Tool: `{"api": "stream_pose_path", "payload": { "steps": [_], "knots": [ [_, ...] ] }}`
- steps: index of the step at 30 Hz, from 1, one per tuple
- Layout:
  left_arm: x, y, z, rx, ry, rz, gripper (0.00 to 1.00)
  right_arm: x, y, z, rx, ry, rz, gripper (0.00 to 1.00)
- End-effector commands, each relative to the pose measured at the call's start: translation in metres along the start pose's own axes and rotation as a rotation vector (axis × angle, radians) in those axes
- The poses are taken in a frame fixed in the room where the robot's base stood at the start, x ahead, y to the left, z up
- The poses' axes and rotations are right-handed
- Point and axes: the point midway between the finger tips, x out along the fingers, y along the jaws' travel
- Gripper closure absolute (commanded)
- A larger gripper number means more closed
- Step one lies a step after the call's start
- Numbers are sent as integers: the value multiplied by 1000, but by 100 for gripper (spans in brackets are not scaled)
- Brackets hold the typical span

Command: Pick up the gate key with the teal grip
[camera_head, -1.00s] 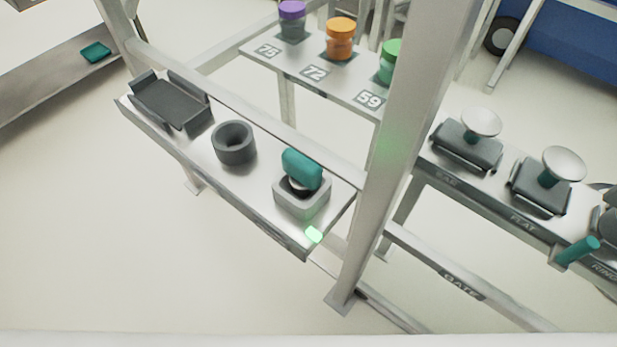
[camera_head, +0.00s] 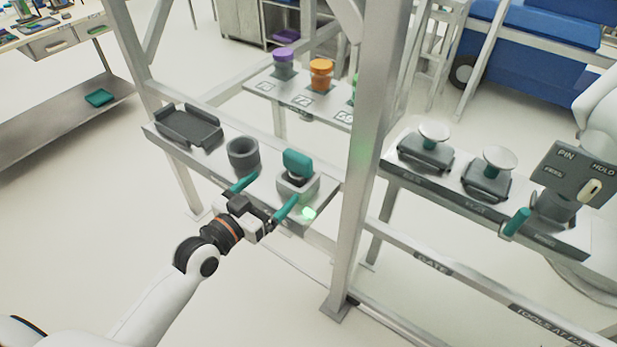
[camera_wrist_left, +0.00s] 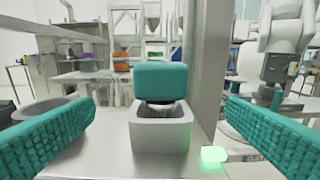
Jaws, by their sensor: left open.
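The gate key's teal grip (camera_head: 297,163) stands upright in a grey square socket (camera_head: 299,186) at the right end of the near shelf. It also shows in the left wrist view (camera_wrist_left: 161,81), centred, with a dark stem going down into the socket (camera_wrist_left: 161,131). My left gripper (camera_head: 265,196) reaches in from the left at the shelf's front edge. Its two teal-padded fingers are spread wide, on either side of the key in the left wrist view (camera_wrist_left: 160,140), and do not touch it. My right gripper is not seen.
A dark cup (camera_head: 243,155) and a black cradle (camera_head: 189,127) stand further left on the shelf (camera_head: 217,160). A green light (camera_head: 308,213) glows beside the socket. A metal post (camera_head: 365,150) rises close to the right. A control panel (camera_head: 577,172) stands far right.

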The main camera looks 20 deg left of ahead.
Motion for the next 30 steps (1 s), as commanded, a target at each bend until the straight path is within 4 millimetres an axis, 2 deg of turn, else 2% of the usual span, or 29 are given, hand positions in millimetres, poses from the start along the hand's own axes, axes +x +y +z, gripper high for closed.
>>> {"api": "stream_pose_path", "payload": {
  "steps": [1, 3, 6, 12, 20, 25, 30],
  "knots": [
    [2, 2, 11, 2, -33, 0, 5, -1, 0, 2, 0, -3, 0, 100],
    [6, 4, 18, 1, -57, 0, 5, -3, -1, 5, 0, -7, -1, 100],
    [20, 4, 22, -1, -65, 1, 5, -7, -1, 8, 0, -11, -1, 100],
    [55, 4, 23, -1, -61, 1, 5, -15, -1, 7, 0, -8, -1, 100],
    [76, 3, 23, -1, -59, 0, 5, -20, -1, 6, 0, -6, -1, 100],
    [101, 1, 26, 0, -59, 0, 5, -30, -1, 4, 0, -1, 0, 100],
    [119, 2, 24, 1, -58, 1, 5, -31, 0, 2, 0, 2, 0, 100]
  ]
}}
